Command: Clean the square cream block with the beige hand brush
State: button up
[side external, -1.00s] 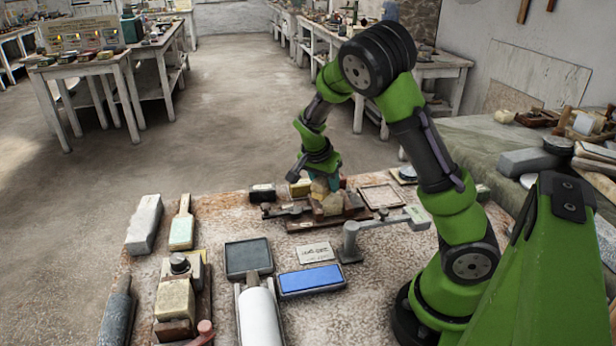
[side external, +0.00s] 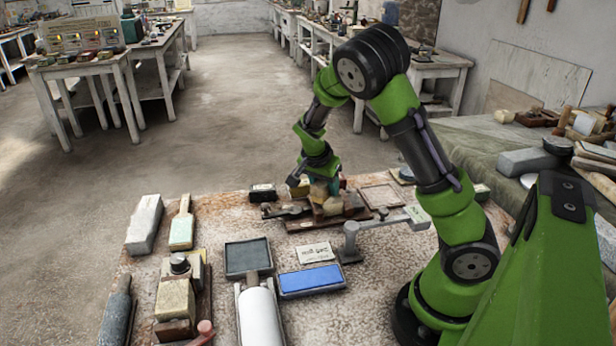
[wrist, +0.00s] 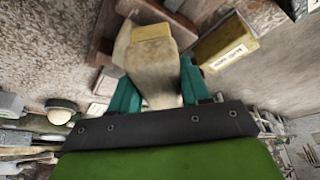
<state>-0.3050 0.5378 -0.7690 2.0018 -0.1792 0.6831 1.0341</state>
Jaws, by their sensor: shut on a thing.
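My gripper (side external: 323,188) has teal fingers and is over the brown wooden board at the table's far middle. In the wrist view my gripper (wrist: 160,92) is shut on a beige, rounded piece (wrist: 152,78), which looks like the beige hand brush. A yellowish-cream block face (wrist: 152,32) shows at its far end; I cannot tell whether they touch. In the side view a cream piece (side external: 333,206) sits just below the fingers, partly hidden. Another squarish cream block (side external: 175,299) lies on a brown wooden base at the lower left.
A labelled yellow box (wrist: 225,42) stands close beside my gripper. A grey metal lever arm (side external: 380,225) is just in front. A blue pad (side external: 311,280), a dark tray (side external: 248,257) and a white roller (side external: 260,315) lie nearer. Bare table shows between them.

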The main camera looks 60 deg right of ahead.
jog(key=shift+a, duration=0.1)
jog(key=shift+a, duration=1)
jog(key=shift+d, duration=2.2)
jog(key=shift+a, duration=0.1)
jog(key=shift+f, duration=0.1)
dwell(0.3)
